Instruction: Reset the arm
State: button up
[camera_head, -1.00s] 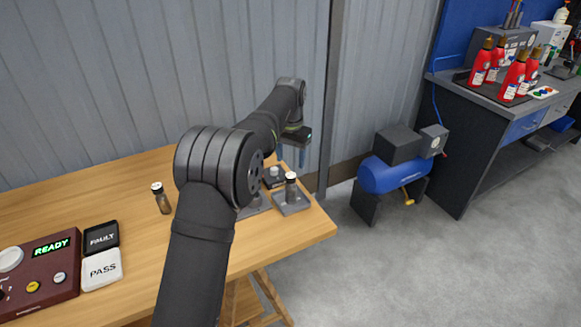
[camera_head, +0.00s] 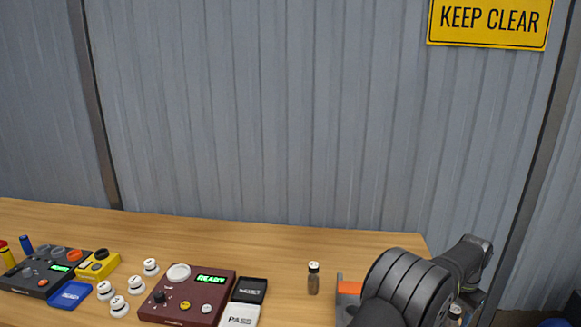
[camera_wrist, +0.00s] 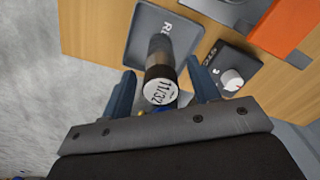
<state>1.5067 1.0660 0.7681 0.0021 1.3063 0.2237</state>
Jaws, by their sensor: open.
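In the wrist view my gripper (camera_wrist: 163,90) is open, its two blue fingers apart. A dark-bodied vial (camera_wrist: 160,52) with a white cap top marked "11/32" (camera_wrist: 160,92) stands between the fingers, on a grey tray (camera_wrist: 143,23) with partly hidden lettering. I cannot tell whether either finger touches it. In the head view my arm fills the lower right and the fingers are not visible. Another white-capped vial (camera_head: 313,280) stands on the table left of my arm.
A maroon box reading READY (camera_head: 190,297), a black tile (camera_head: 250,290) and a white PASS tile (camera_head: 240,315) lie on the wooden table (camera_head: 150,232). Several white knobs (camera_head: 150,267) sit further left. A dark block with a dial (camera_wrist: 222,70) is beside the tray.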

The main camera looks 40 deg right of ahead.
aim_at(450, 322)
notch_tip(450, 322, down, 4)
jog(key=shift+r, duration=2.3)
notch_tip(450, 322, down, 3)
jog(key=shift+r, duration=5.05)
